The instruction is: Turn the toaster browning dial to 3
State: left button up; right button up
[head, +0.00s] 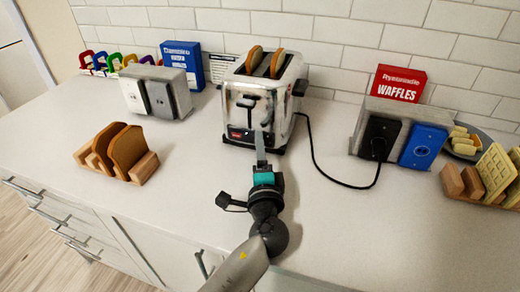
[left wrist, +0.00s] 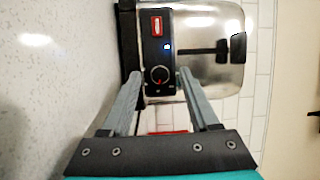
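The chrome toaster (head: 238,105) stands on the counter against the tiled wall, with two bread slices (head: 265,62) in its slots. In the left wrist view, the toaster appears turned on its side, and its dark control panel shows a round browning dial (left wrist: 160,75), a lit blue mark and a red button. The dial's setting is too small to read. My left gripper (head: 261,148) is in front of the toaster's lower front. Its two fingers (left wrist: 160,80) are apart, one on each side of the dial in the picture; contact is not clear. My right gripper is not in view.
A black cord (head: 318,160) runs from the toaster to an outlet block (head: 385,130) on the right. A wooden rack with bread (head: 120,152) stands on the left. A second outlet block (head: 155,90), a blue box (head: 183,62) and a red waffles box (head: 398,83) stand behind.

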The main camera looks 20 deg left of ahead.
pick_arm(q)
jog(key=v, duration=1.2)
jog(key=shift+b, duration=0.3)
